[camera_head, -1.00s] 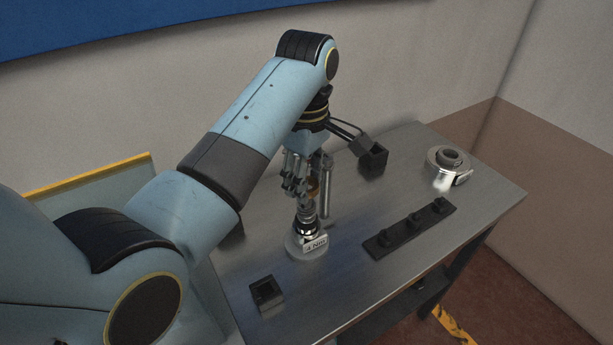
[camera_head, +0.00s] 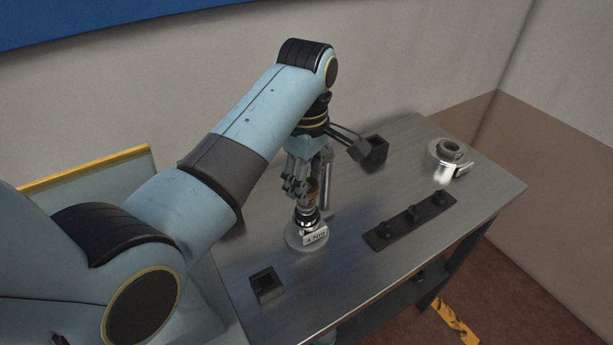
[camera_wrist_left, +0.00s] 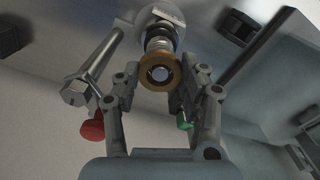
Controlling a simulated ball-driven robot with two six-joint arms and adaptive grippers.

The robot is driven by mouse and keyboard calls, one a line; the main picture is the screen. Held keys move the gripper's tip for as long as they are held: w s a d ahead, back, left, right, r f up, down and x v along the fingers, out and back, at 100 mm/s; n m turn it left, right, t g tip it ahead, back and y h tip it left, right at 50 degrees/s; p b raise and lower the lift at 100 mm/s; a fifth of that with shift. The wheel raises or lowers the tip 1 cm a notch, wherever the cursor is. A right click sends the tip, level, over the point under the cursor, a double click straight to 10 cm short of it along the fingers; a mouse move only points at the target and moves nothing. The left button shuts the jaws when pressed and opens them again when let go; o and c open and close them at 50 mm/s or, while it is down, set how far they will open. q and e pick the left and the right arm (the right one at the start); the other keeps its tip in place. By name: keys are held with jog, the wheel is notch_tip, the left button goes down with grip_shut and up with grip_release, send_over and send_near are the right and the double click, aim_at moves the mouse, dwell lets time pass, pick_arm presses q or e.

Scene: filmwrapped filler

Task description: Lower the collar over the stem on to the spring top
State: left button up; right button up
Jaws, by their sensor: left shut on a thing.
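My left gripper (camera_head: 306,190) is shut on the brass-coloured collar (camera_head: 313,186), above the stem assembly. In the left wrist view the collar (camera_wrist_left: 160,72) is a ring between the two fingers (camera_wrist_left: 166,78), with a round metal end showing in its opening. The metal spring and stem part (camera_head: 307,213) stands upright on a round grey base (camera_head: 294,243) with a white printed label (camera_head: 315,236). It also shows beyond the collar in the left wrist view (camera_wrist_left: 160,40). Whether the collar touches the spring top cannot be told. My right gripper is not in view.
A tall metal post (camera_head: 327,185) stands close beside the gripper. A small black open box (camera_head: 267,285), a black strip with three knobs (camera_head: 411,222) and a round metal piece with a dark ring (camera_head: 449,153) are on the metal table (camera_head: 340,285). Its front middle is bare.

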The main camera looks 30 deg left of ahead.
pick_arm(q)
jog(key=shift+f, duration=0.25)
jog(key=o, duration=1.3)
jog(key=shift+r, duration=3.75)
